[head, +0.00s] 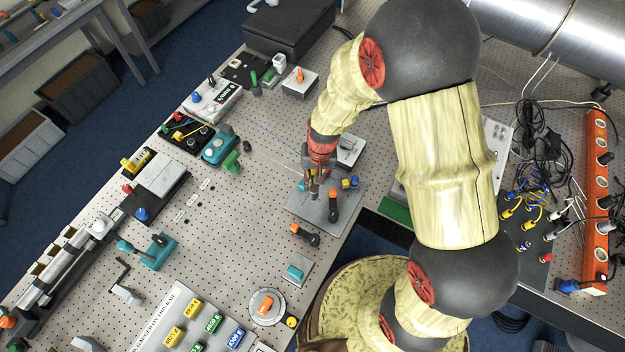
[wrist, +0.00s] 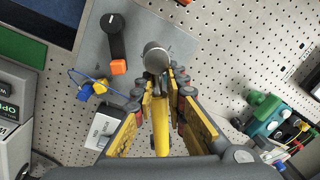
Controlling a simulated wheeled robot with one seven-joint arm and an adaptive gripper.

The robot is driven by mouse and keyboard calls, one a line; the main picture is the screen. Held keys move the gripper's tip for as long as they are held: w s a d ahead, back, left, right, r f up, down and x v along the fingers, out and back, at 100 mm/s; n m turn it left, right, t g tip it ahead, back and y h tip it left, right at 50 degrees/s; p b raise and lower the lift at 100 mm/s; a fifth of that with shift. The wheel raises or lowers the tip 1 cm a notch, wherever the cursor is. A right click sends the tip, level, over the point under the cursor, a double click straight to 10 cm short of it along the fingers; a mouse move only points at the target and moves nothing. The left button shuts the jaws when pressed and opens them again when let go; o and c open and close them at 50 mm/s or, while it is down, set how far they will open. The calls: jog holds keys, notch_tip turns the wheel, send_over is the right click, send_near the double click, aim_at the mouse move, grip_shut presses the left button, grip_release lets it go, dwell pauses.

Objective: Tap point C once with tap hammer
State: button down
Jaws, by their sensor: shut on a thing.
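My gripper (wrist: 168,92) is shut on the tap hammer, its yellow pads on both sides of the yellow handle (wrist: 160,130). The hammer's round grey head (wrist: 156,58) points out past the fingertips, over the grey plate (wrist: 88,40). In the head view my gripper (head: 313,180) is above the left part of this plate (head: 318,222), near the table's front edge. The hammer is small and partly hidden there. I cannot tell whether the head touches the plate. No letter C can be read in either view, so point C cannot be picked out.
A blue and yellow connector (wrist: 92,90) with a blue wire is close to the gripper.

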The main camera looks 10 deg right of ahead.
jog(key=shift+f+b, duration=2.55)
jog(key=shift+f, duration=0.65)
jog(key=shift+f+b, duration=1.5)
jog(key=shift+f, duration=0.25)
jog(key=shift+r+p, duration=2.2)
jog(key=shift+r, duration=0.85)
